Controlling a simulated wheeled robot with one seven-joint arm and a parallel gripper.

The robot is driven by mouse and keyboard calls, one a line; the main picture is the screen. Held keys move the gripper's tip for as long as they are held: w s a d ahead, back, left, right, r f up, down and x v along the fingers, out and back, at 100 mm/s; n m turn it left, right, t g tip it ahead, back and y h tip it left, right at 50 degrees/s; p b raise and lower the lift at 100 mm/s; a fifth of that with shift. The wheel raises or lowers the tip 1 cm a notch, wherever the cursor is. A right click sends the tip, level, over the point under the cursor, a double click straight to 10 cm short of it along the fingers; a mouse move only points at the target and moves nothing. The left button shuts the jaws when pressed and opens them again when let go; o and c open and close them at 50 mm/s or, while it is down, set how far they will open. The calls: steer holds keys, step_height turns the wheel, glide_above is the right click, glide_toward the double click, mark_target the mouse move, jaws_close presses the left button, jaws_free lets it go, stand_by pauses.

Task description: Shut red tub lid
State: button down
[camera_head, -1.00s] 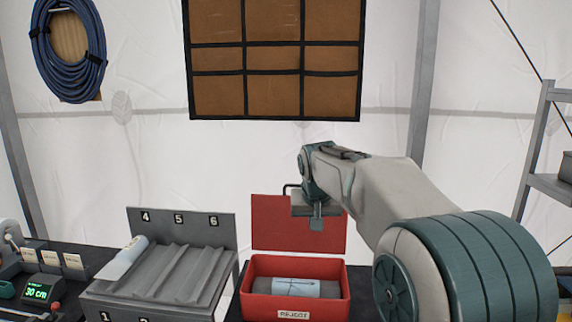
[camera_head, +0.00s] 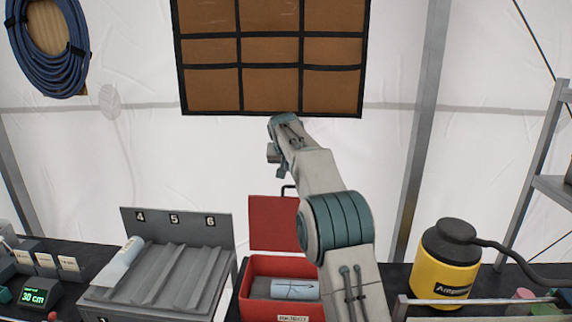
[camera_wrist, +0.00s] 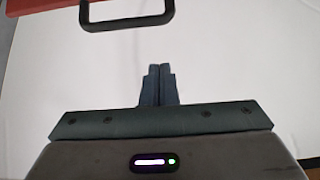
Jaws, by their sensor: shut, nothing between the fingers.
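The red tub (camera_head: 246,293) stands on the dark bench, labelled REJECT on its front, with a rolled pale-blue item (camera_head: 294,289) lying inside. Its red lid (camera_head: 272,224) stands upright, open, at the back of the tub. A dark handle (camera_head: 288,188) sits on the lid's upper edge. The handle (camera_wrist: 127,23) also shows at the top of the wrist view, apart from the fingertips, with a strip of the red lid (camera_wrist: 50,7). My gripper (camera_head: 281,172) is above the lid's top edge. In the wrist view the fingers (camera_wrist: 160,70) are shut and empty. My arm hides the tub's right part.
A grey sloped rack (camera_head: 160,283) with numbered slots stands left of the tub, holding a pale rolled item (camera_head: 120,262). A yellow canister (camera_head: 445,270) with a black hose stands at the right. A brown pocket panel (camera_head: 270,60) hangs behind. Air above the tub's left is free.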

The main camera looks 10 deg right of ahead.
steer(key=p+x, duration=0.2)
steer(key=x, duration=0.5)
steer(key=shift+s+a+r+b, duration=0.1)
steer(key=shift+s+a+b, duration=0.1)
steer(key=shift+s, duration=0.85)
steer(key=shift+s+a+r+b, duration=0.1)
steer(key=shift+s+b, duration=0.05)
steer(key=shift+s, duration=0.9)
steer(key=shift+a+f+b, duration=0.1)
steer(key=shift+b, duration=0.2)
